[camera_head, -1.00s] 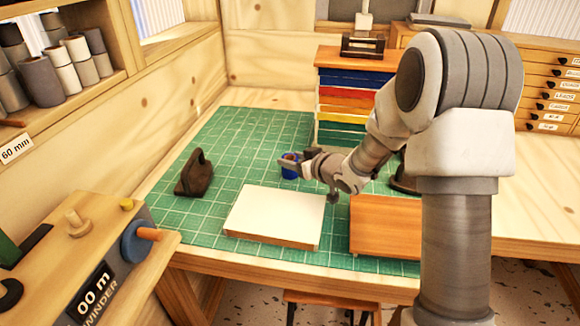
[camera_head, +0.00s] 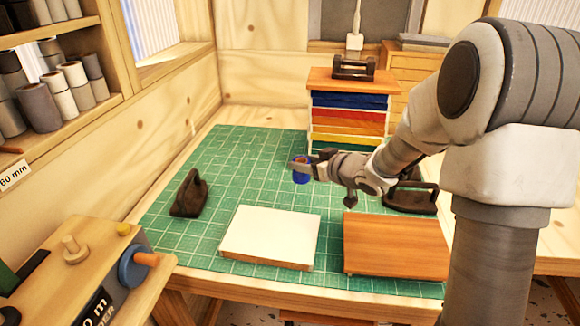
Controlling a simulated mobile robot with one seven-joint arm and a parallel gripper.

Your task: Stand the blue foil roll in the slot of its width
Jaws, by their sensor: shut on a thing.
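The blue foil roll (camera_head: 301,175) is upright in my gripper (camera_head: 306,166), over the green cutting mat beyond the white board. My gripper reaches in from the right and is shut on the roll; its fingers hide part of the roll. Whether the roll's lower end touches the mat, I cannot tell. A wooden shelf (camera_head: 62,28) at the left holds several grey and white rolls, with a "60 mm" label (camera_head: 14,176) on its lower edge. I cannot make out a slot matching the blue roll's width.
A white board (camera_head: 268,237) and a wooden box (camera_head: 396,245) lie at the mat's front. Dark handled tools (camera_head: 189,194) and (camera_head: 411,198) stand left and right. A rack of coloured layers (camera_head: 350,115) is behind. The mat's left middle (camera_head: 235,170) is clear.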

